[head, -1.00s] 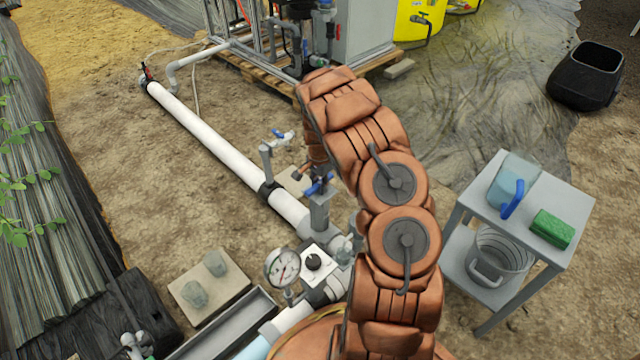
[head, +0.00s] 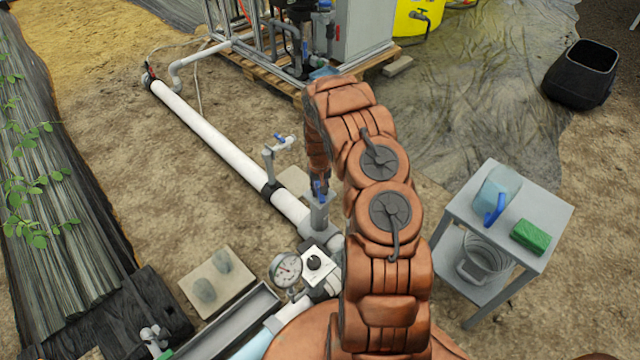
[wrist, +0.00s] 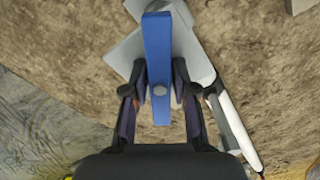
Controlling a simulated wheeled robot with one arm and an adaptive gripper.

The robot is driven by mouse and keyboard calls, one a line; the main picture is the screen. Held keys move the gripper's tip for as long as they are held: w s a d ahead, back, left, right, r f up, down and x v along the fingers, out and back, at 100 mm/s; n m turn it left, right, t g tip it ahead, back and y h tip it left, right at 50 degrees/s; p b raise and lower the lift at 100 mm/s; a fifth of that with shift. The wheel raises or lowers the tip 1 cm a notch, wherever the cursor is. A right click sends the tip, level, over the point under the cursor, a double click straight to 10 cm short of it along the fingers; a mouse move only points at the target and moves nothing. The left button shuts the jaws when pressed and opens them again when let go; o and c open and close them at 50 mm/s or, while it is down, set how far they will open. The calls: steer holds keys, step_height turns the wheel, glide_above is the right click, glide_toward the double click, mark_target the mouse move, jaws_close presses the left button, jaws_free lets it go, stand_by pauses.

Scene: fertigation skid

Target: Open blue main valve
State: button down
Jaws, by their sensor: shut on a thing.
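The blue main valve's handle is a flat blue bar (wrist: 157,50) in the middle of the wrist view, running up and down the picture. My gripper (wrist: 160,88) has one dark finger on each side of the bar and is shut on it. In the head view the blue handle (head: 317,189) shows small on top of the grey valve body (head: 319,214), on the white pipe line. My arm comes down over it from the right and partly hides the grip.
A small tap (head: 272,152) with a blue lever stands on the white pipe (head: 215,138) behind the valve. A pressure gauge (head: 286,269) and a white box with a black knob (head: 315,262) are in front. A grey side table (head: 545,205) stands right.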

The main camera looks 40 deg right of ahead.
steer(key=n+p, duration=0.6)
steer(key=shift+s+r, duration=0.1)
steer(key=shift+r, duration=0.1)
steer(key=shift+f+n+p, duration=0.2)
steer(key=shift+n+p, duration=0.9)
steer(key=shift+p, duration=0.05)
steer(key=c, duration=0.8)
jaws_free()
steer(key=shift+c, duration=0.2)
steer(key=shift+r, duration=0.1)
steer(key=shift+r+p, duration=2)
steer(key=shift+r, duration=2.9)
